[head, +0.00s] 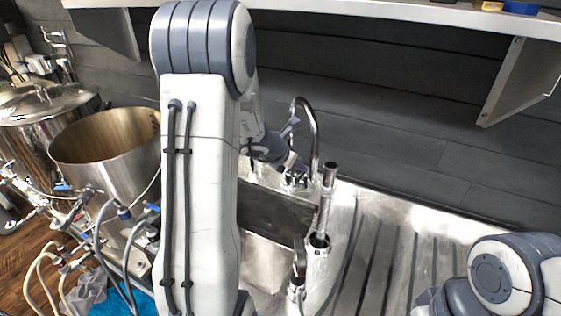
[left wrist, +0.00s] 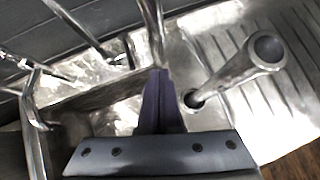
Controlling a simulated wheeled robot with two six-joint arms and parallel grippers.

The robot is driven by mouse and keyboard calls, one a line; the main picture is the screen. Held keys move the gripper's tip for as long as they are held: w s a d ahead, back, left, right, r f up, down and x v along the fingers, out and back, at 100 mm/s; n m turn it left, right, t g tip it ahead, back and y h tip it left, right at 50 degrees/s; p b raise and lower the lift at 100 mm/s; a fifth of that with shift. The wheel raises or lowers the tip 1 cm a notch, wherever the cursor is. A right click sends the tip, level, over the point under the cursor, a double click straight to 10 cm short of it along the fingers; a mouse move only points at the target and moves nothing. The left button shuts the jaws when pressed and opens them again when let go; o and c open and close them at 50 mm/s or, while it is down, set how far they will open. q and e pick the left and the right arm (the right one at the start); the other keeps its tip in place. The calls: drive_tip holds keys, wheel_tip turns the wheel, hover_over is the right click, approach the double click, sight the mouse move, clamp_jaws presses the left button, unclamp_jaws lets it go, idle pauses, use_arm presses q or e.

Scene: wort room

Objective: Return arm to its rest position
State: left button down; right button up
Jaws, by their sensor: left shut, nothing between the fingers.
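My left arm (head: 200,180) rises large and white through the middle of the head view, bent at the top. Its gripper (head: 294,163) is small and partly hidden behind the arm, close to the sink's curved faucet (head: 314,135). In the left wrist view the dark fingers (left wrist: 161,100) are together and hold nothing. They point toward the faucet base; I cannot tell whether they touch it. My right arm (head: 505,275) shows only as a joint at the lower right; its gripper is out of view.
A steel sink basin (head: 265,262) lies beside a ribbed drainboard (head: 395,265), which is clear. An upright metal pipe (head: 326,195) stands by the basin. An open steel kettle (head: 105,150) with hoses is at the left. A shelf (head: 400,12) hangs above.

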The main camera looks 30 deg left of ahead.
use_arm(q)
drive_tip(key=p+v, duration=0.2)
drive_tip(key=v, duration=0.7)
drive_tip(key=s+d+f+m+g+h+b, duration=0.1)
drive_tip(key=s+d+m+g+h+b, duration=0.3)
drive_tip(key=d+m, duration=0.7)
drive_tip(key=s+d+f+m+g+p, duration=0.1)
drive_tip(key=s+d+f+m, duration=0.1)
drive_tip(key=s+d+m, duration=0.65)
drive_tip(key=s+d+f+m+g+y+b, duration=0.1)
drive_tip(key=s+d+m, duration=0.3)
drive_tip(key=m, duration=0.7)
drive_tip(key=s+d+f+m+g+y+b, duration=0.1)
drive_tip(key=s+d+f+m+g+y, duration=0.1)
drive_tip(key=s+m, duration=0.7)
drive_tip(key=shift+s+d+f+m+g+y+b, duration=0.2)
drive_tip(key=shift+d+f+m+g+y+b, duration=0.15)
drive_tip(key=shift+d+m+y, duration=0.6)
use_arm(e)
wheel_tip(320, 180, down, 4)
drive_tip(key=shift+a+f, duration=0.1)
use_arm(q)
drive_tip(key=shift+d, duration=0.15)
